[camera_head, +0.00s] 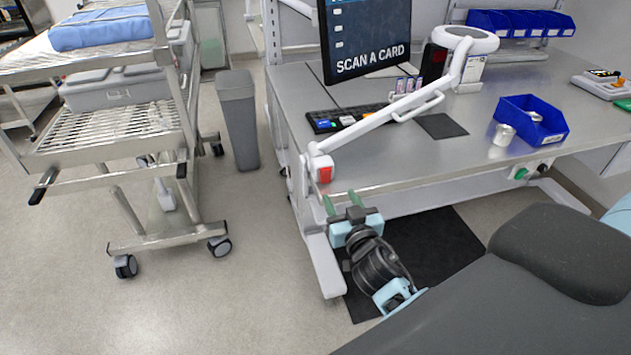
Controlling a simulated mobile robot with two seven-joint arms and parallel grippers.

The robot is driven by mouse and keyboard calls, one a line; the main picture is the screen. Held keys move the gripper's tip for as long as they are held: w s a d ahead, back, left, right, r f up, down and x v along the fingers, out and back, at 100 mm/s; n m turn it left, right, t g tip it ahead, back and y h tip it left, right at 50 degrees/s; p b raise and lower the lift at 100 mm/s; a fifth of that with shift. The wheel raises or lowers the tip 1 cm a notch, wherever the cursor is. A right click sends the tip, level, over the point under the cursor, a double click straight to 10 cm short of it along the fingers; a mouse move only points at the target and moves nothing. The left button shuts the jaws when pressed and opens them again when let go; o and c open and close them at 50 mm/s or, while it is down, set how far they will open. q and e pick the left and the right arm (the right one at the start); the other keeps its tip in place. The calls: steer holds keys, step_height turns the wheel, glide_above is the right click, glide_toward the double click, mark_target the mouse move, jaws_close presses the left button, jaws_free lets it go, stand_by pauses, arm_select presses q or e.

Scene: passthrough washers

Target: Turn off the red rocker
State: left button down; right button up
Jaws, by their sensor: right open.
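The red rocker (325,174) is a small red face on the white base of the lamp arm, at the front left corner of the workbench. Whether it is pressed on or off is too small to tell. The white magnifier lamp (465,42) extends from that base to the upper right. My right gripper (342,201) is just below and slightly right of the rocker in the picture. Its two green-tipped fingers are apart, with nothing between them, and point up toward the bench edge. It appears apart from the rocker. My left gripper is not in view.
The metal workbench (385,165) carries a keyboard (345,117), a monitor (365,38) and a blue bin (530,121). A grey waste bin (238,120) stands left of the bench, beside a wheeled metal rack (110,146). The floor left of my gripper is clear.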

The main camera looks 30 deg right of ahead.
mark_target(326, 171)
steer(key=x, duration=0.4)
steer(key=r+x, duration=0.1)
steer(key=x, duration=0.1)
steer(key=shift+w+r+p, duration=0.1)
steer(key=shift+w+p, duration=0.2)
steer(key=shift+w, duration=0.15)
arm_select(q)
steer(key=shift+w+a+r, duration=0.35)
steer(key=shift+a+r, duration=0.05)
arm_select(e)
steer(key=shift+w+d, duration=0.1)
steer(key=shift+w, duration=0.6)
